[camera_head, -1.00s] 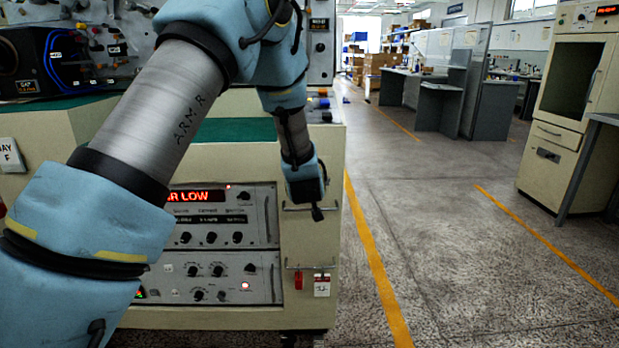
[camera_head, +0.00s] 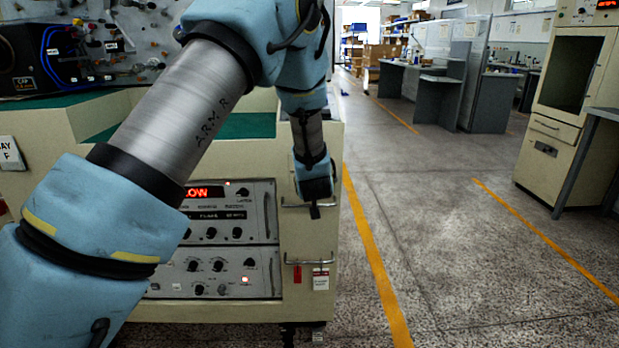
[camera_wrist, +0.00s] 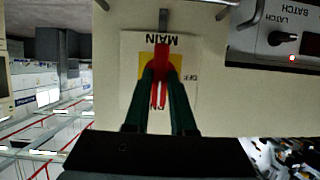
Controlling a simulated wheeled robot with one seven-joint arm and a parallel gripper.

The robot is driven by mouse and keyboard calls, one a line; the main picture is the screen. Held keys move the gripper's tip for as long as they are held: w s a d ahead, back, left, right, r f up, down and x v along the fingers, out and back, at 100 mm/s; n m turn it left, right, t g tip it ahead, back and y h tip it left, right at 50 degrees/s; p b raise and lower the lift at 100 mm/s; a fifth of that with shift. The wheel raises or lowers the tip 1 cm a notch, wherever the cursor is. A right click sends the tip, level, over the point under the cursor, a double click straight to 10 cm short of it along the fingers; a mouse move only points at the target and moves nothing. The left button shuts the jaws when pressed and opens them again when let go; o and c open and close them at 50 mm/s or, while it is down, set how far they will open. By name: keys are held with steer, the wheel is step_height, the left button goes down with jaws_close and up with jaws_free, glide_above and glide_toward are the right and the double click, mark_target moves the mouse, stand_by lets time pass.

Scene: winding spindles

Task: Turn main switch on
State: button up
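The main switch plate (camera_wrist: 130,72) is white with an upside-down MAIN label in the wrist view. It has a yellow square and a red handle (camera_wrist: 160,62). An OFF mark shows to the right; lettering below is mostly covered by the fingers. My gripper (camera_wrist: 161,80) has its two dark green fingers on either side of the red handle and appears shut on it, with no clear gap. The handle runs up and down in the picture. In the head view my gripper (camera_head: 315,208) is at the cabinet's right front, hiding the switch.
A control panel (camera_head: 215,252) with knobs and a red display lies left of my gripper. Below it, a metal bar handle (camera_head: 306,262) holds a red tag (camera_head: 297,274) and a white tag (camera_head: 321,281). The floor to the right is open.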

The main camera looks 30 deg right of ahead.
steer(key=o, duration=0.4)
steer(key=b+v, duration=0.1)
steer(key=v, duration=0.9)
steer(key=shift+s+a+r, duration=0.1)
steer(key=shift+s+a, duration=0.1)
steer(key=shift+s, duration=0.15)
